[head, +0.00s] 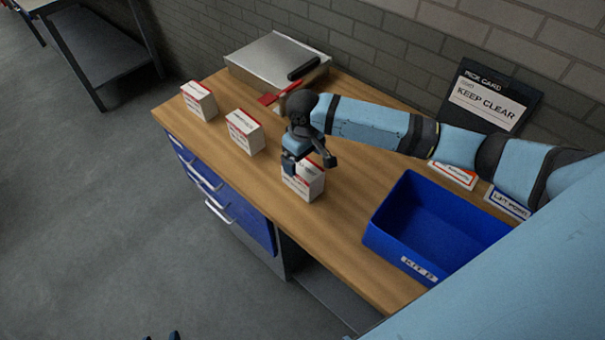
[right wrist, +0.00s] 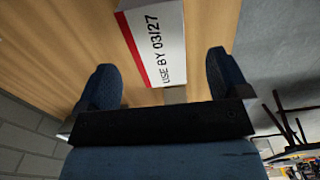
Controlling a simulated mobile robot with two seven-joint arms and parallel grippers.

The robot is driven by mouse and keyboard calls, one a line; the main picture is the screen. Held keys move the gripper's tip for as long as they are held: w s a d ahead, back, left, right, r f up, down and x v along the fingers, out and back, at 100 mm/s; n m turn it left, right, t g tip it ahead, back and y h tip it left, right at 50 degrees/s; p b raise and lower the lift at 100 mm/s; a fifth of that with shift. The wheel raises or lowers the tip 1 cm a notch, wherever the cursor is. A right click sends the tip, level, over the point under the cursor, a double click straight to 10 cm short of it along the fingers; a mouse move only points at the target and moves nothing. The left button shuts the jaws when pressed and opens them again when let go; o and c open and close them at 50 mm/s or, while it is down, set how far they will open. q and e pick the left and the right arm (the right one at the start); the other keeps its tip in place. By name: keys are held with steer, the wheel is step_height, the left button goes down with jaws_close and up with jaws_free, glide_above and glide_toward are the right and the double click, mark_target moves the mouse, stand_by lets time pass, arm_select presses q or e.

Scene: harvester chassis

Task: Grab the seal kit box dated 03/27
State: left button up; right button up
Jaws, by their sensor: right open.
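A white seal kit box with a red edge (head: 303,184) stands on the wooden bench top, the nearest of three similar boxes to the blue bin. In the right wrist view its label reads "USE BY 03/27" (right wrist: 158,38). My right gripper (head: 309,160) is directly over this box and hides part of it. In the right wrist view the gripper's fingers (right wrist: 161,82) are spread, with the box showing between and beyond them; I see no contact. Small dark blue tips at the head view's bottom edge may be my left gripper, too cut off to read.
Two similar boxes stand to the left, one in the middle (head: 244,131) and one at the far left (head: 199,101). A blue bin (head: 408,258) is to the right. A grey case (head: 277,60) sits at the back. A "KEEP CLEAR" card (head: 488,103) leans by the wall.

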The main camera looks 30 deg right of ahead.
mark_target(303, 165)
steer(key=f, duration=0.5)
steer(key=f+p, duration=0.1)
steer(key=f, duration=0.1)
steer(key=shift+w+f, duration=0.15)
steer(key=shift+w, duration=0.2)
steer(key=c, duration=1.1)
